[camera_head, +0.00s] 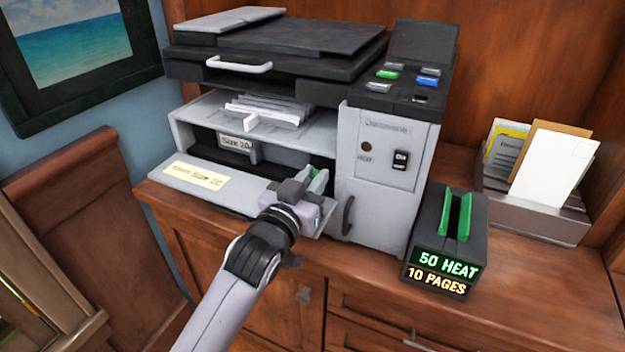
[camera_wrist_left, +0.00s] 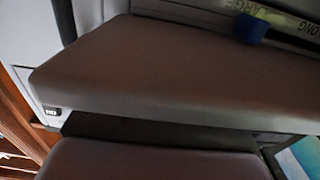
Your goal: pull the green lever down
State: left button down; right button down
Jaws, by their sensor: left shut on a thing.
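The green lever (camera_head: 318,182) shows as a small green piece at the right end of the printer's lowered front flap (camera_head: 222,187). My left gripper (camera_head: 309,181) is at this piece and is shut on it; its fingers hide most of the lever. In the left wrist view my two grey fingers fill much of the picture with a narrow dark gap between them, and no green shows there. My right gripper is in neither view.
The grey and black printer (camera_head: 378,170) stands on the wood cabinet top. A dark box (camera_head: 438,235) with upright green plates reads "50 HEAT, 10 PAGES". A letter holder (camera_head: 535,212) stands behind it. A blue slider knob (camera_wrist_left: 250,28) shows in the left wrist view.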

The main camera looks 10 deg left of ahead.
pick_arm(q)
jog(key=shift+f+b, duration=0.4)
jog(key=shift+b, duration=0.05)
jog(key=shift+s+t+b, duration=0.1)
jog(key=shift+t+b, duration=0.3)
jog(key=shift+b, duration=0.15)
jog(key=shift+r, duration=0.1)
jog(key=c, duration=1)
grip_release()
jog(key=shift+c, duration=0.2)
jog(key=v, duration=0.6)
jog(key=shift+s+a, duration=0.15)
jog(key=shift+s, duration=0.05)
jog(key=shift+s+a, duration=0.1)
jog(key=shift+s, duration=0.25)
jog(key=shift+c, duration=0.3)
